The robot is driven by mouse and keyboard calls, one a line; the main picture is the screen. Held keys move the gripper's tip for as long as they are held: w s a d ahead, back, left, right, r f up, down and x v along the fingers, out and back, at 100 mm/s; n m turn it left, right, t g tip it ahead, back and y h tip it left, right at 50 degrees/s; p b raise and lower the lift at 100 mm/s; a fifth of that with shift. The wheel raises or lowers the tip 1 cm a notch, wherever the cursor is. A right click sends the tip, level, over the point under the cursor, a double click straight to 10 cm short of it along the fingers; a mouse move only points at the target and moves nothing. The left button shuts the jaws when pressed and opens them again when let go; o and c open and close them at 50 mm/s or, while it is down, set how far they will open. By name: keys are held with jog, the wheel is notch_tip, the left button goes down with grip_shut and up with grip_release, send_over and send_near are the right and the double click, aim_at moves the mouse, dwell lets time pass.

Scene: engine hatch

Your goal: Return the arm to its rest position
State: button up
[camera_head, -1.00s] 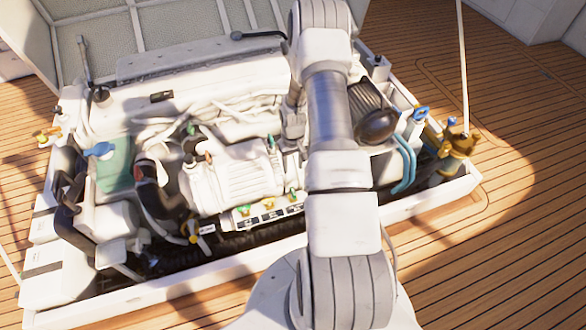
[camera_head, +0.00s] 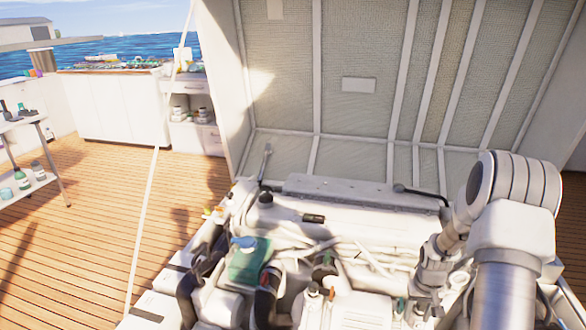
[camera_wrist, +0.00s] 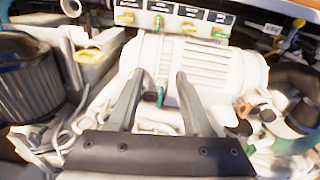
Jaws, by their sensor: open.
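My arm (camera_head: 505,265) rises at the right of the head view, its bent joint above the right part of the engine. Its wrist hangs down on the left side of that joint, low over the engine. In the wrist view my gripper (camera_wrist: 161,76) has two grey fingers apart with nothing held between them. They point over a white ribbed engine part (camera_wrist: 215,72). A small green-tipped fitting shows between and beyond the fingers; I cannot tell how far below them it lies. The fingertips are not clear in the head view.
The white engine (camera_head: 345,240) fills the hatch bay. The raised hatch lid (camera_head: 360,85) stands behind it. A thin pole (camera_head: 146,215) stands at left. A shelf stand (camera_head: 25,122) and white cabinets (camera_head: 110,105) are farther back. The wooden deck (camera_head: 100,185) at left is mostly clear.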

jog(key=s+a+r+t, duration=0.1)
jog(key=s+a+r, duration=0.15)
jog(key=r, duration=0.55)
jog(key=s+a+r+n, duration=0.1)
jog(key=a+r, duration=0.3)
jog(key=r, duration=0.4)
jog(key=s+a+r+t, duration=0.1)
jog(key=a+r, duration=0.2)
jog(key=r, duration=0.6)
jog(key=s+a+r+t, duration=0.1)
jog(key=s+a+r, duration=0.3)
jog(key=s, duration=0.2)
jog(key=s+a+r+n+t, duration=0.1)
jog(key=s+a+r, duration=0.2)
jog(key=s, duration=0.3)
jog(key=s+a+r+t, duration=0.1)
jog(key=s+a+r, duration=0.3)
jog(key=s, duration=0.3)
notch_tip(320, 180, up, 22)
jog(key=p, duration=2.2)
jog(key=shift+w+d+f+y, duration=0.2)
jog(key=shift+w+d+y, duration=0.05)
jog(key=shift+w+y, duration=0.1)
